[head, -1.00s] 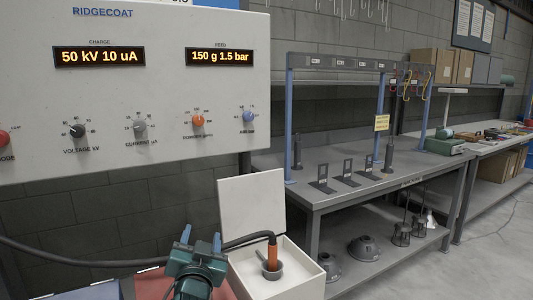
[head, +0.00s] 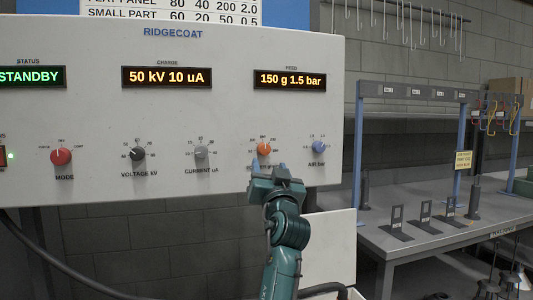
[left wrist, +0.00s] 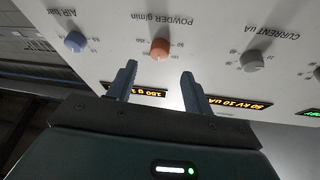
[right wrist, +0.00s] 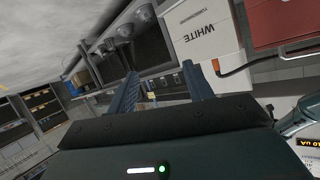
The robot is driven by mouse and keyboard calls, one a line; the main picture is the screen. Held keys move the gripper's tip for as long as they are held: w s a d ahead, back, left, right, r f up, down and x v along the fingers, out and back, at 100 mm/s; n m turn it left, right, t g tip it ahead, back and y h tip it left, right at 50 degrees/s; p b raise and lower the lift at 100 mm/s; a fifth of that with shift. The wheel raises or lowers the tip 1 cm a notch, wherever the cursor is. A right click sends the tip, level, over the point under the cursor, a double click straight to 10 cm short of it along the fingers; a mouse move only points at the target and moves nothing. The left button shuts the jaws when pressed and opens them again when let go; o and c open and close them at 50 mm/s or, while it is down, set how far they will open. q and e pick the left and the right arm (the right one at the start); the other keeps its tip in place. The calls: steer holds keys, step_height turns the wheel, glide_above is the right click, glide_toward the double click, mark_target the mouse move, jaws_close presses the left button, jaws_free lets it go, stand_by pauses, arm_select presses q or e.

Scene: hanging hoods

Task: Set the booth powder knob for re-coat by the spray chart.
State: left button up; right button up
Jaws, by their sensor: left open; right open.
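The orange powder knob (head: 264,149) is on the front of the Ridgecoat panel (head: 215,112), between the grey current knob (head: 201,152) and the blue air knob (head: 319,147). The feed display (head: 290,80) reads 150 g 1.5 bar. Part of the spray chart (head: 170,12) shows above the panel. My left gripper (head: 269,169) is open just below the powder knob and hides part of its label. In the left wrist view, the powder knob (left wrist: 160,48) lies ahead, between the open fingers (left wrist: 160,85) and clear of them. My right gripper (right wrist: 160,92) is open and empty, away from the panel.
The charge display (head: 166,77) reads 50 kV 10 uA and the status display (head: 30,77) reads STANDBY. A red mode knob (head: 61,156) and dark voltage knob (head: 138,153) are further left. A grey bench (head: 430,236) stands at the right. A white box (right wrist: 200,30) shows in the right wrist view.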

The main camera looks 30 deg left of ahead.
mark_target(265, 151)
arm_select(q)
steer(key=x, duration=0.6)
steer(key=shift+p, duration=0.35)
steer(key=shift+w+a+r, duration=0.15)
steer(key=shift+w+a, duration=0.15)
steer(key=shift+w, duration=0.05)
arm_select(e)
steer(key=shift+w+a+f, duration=0.15)
steer(key=shift+w+a, duration=0.15)
steer(key=shift+w, duration=0.1)
